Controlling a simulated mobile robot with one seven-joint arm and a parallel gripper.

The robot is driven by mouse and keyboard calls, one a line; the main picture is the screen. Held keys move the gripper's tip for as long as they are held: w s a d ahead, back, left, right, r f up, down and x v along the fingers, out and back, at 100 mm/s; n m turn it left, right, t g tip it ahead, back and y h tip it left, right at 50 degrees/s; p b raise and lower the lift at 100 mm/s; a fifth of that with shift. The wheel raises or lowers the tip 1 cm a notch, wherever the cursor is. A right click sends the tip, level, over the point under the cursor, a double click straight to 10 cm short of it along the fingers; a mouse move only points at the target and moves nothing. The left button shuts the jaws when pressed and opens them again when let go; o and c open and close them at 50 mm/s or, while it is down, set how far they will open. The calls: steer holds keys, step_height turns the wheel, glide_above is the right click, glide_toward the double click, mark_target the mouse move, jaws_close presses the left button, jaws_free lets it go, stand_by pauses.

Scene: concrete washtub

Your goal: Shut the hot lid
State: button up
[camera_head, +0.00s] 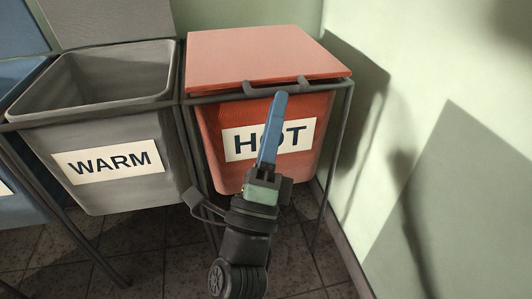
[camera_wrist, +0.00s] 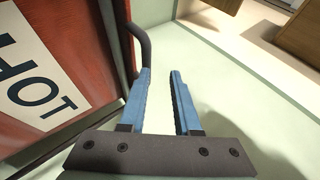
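The red hot bin (camera_head: 222,118) stands at the right end of the rack, with a white "HOT" label (camera_head: 243,145) on its front. Its red lid (camera_head: 255,57) lies flat over the top, down on or very close to the rim. A dark handle (camera_head: 262,85) runs along the lid's front edge. My gripper (camera_head: 281,96) is in front of the bin, its blue fingers pointing up toward the handle and covering part of the label. In the wrist view my gripper (camera_wrist: 160,72) has its fingers apart with nothing between them. A dark curved bar (camera_wrist: 142,48) is close to the left fingertip.
A grey bin (camera_head: 110,130) labelled "WARM" stands open to the left, its lid (camera_head: 110,20) raised behind it. A blue bin is partly visible at the far left. A dark metal frame (camera_head: 345,130) holds the bins. A pale green wall (camera_head: 430,70) is close on the right.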

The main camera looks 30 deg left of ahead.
steer(key=b+v, duration=0.1)
steer(key=v, duration=0.4)
steer(key=shift+s+f, duration=0.2)
steer(key=shift+s, duration=0.05)
steer(key=shift+a, duration=0.15)
